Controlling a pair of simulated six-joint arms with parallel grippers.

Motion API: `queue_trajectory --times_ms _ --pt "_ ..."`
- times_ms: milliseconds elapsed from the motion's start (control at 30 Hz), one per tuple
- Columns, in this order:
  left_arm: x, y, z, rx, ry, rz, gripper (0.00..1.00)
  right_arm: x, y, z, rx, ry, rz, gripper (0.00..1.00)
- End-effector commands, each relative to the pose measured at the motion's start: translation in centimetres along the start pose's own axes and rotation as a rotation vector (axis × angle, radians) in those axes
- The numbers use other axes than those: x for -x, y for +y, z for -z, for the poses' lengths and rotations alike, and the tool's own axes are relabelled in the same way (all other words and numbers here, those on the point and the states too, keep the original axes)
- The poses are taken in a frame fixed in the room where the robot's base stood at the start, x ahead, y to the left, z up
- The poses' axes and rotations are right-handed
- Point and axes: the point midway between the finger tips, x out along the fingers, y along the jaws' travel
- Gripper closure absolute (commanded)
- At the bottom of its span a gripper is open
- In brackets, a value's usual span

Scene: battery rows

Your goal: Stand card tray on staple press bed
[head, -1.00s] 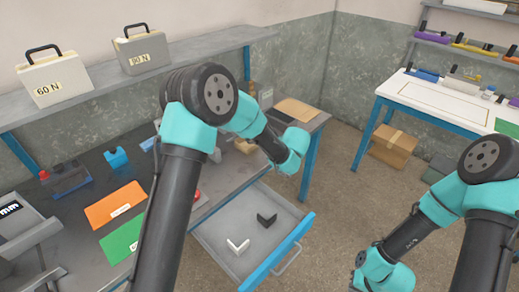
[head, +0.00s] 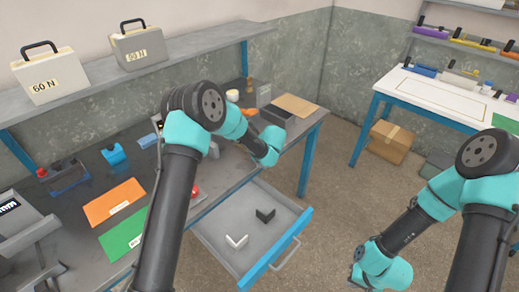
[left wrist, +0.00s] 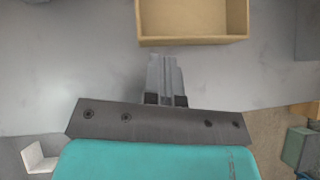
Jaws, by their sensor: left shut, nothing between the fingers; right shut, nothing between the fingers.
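A tan open-topped tray (left wrist: 195,39) lies at the top of the left wrist view, just past my left fingertips and apart from them; I cannot tell if it is the card tray. My left gripper (left wrist: 165,62) is shut and empty above the grey bench top. My right gripper (head: 358,282) is low at the bottom of the head view, over the floor, shut and empty. No staple press is clearly recognisable; my left arm covers part of the bench.
An open drawer (head: 213,226) juts from the bench, holding a white and a black angle piece. Orange (head: 114,204) and green (head: 122,238) sheets lie at the left.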

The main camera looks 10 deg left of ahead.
Motion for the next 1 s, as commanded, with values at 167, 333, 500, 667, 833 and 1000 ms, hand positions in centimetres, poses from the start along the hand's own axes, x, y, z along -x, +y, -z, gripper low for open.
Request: queue_trajectory --times_ms 167,333,500,667,833,1000 --pt "-0.9 0.0 -0.8 0.000 0.001 0.000 1.00 0.0 0.0 0.0 0.000 0.000 0.000 1.00" --pt "-1.0 0.0 -0.9 -0.001 0.002 0.000 1.00 0.0 0.0 0.0 0.000 0.000 0.000 1.00" --pt "-1.0 0.0 -0.9 -0.001 0.002 0.000 1.00 0.0 0.0 0.0 0.000 0.000 0.000 1.00" --pt "-2.1 0.0 -1.9 0.003 0.002 -0.002 1.00 0.0 0.0 0.0 0.000 0.000 0.000 1.00" --pt "-3.6 0.0 -3.5 0.001 0.001 -0.001 1.00 0.0 0.0 0.0 0.000 0.000 0.000 1.00" --pt "-3.8 0.0 -3.7 0.000 0.002 0.000 1.00 0.0 0.0 0.0 0.000 0.000 0.000 1.00"
